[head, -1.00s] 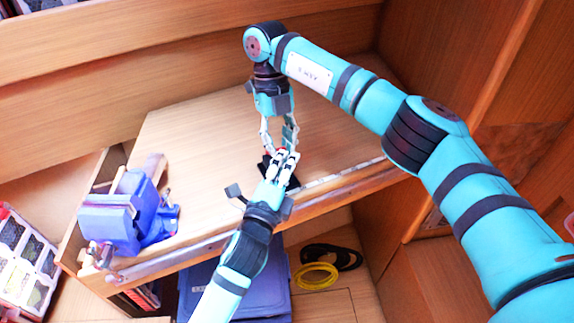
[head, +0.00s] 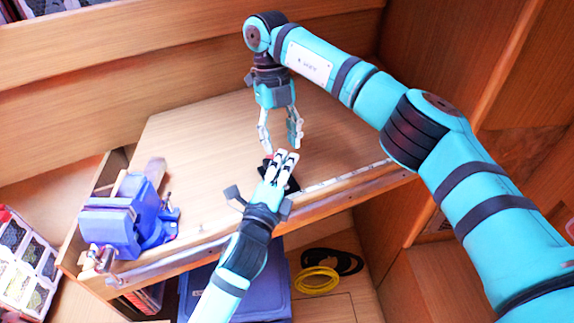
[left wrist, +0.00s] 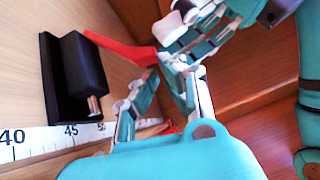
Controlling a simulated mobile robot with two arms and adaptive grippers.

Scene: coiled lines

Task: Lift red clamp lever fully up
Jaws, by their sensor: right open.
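The red clamp lever (left wrist: 122,48) rises from a black clamp base (left wrist: 84,75) in the left wrist view. Its free end is beside the fingertips of my left gripper (left wrist: 161,70). In the head view the left gripper (head: 284,155) largely covers the clamp, with only a bit of red and black showing around it. Its fingers are close together, and whether they pinch the lever is unclear. My right gripper (head: 281,145) points down just behind the left fingertips, with its fingers apart and nothing visible between them.
A blue vise (head: 130,215) stands at the left of the wooden worktop (head: 205,140). A measuring strip (left wrist: 28,142) runs along the front edge. Below are a blue box (head: 195,290), a yellow coil (head: 316,280) and a black coil (head: 345,262). The worktop's left middle is clear.

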